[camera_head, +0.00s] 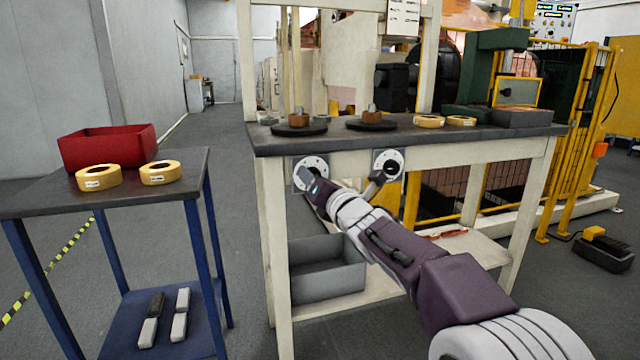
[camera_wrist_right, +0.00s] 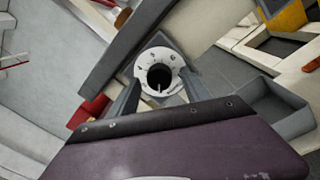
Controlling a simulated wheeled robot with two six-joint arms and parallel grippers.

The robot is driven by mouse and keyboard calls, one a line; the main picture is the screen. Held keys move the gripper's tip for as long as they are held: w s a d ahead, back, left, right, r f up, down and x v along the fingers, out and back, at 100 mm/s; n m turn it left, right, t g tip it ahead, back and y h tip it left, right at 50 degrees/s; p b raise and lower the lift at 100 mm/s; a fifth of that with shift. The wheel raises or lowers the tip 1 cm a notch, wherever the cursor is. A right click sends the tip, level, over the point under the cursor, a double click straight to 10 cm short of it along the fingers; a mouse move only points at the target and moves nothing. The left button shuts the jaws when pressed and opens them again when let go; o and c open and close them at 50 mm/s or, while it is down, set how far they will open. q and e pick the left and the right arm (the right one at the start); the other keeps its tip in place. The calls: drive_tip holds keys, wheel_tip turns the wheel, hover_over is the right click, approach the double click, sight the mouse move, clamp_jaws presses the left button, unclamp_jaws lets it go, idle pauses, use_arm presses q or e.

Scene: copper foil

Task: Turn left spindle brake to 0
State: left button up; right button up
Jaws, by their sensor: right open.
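The left spindle brake dial (camera_head: 311,163) is a white disc on a grey plate under the bench top's front edge. In the right wrist view, the dial (camera_wrist_right: 160,58) shows dark digits around a black centre knob (camera_wrist_right: 159,77). My right gripper (camera_head: 316,190) is in front of this dial and covers its lower part. In the wrist view its open fingers (camera_wrist_right: 158,96) stand on either side of the dial; I cannot tell whether they touch the knob. A second, similar dial (camera_head: 388,161) is to the right. My left gripper is not in view.
The bench (camera_head: 450,136) carries black discs with copper-coloured parts and yellow rings (camera_head: 429,122). A grey bin (camera_head: 325,273) sits on its lower shelf. A blue-legged table (camera_head: 130,200) with a red bin (camera_head: 108,147) stands left. Open floor lies between them.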

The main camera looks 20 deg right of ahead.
drive_tip(key=s+p, duration=0.1)
drive_tip(key=s, duration=0.7)
drive_tip(key=shift+s+d+p, duration=0.4)
drive_tip(key=shift+d, duration=0.05)
drive_tip(key=shift+f, duration=0.1)
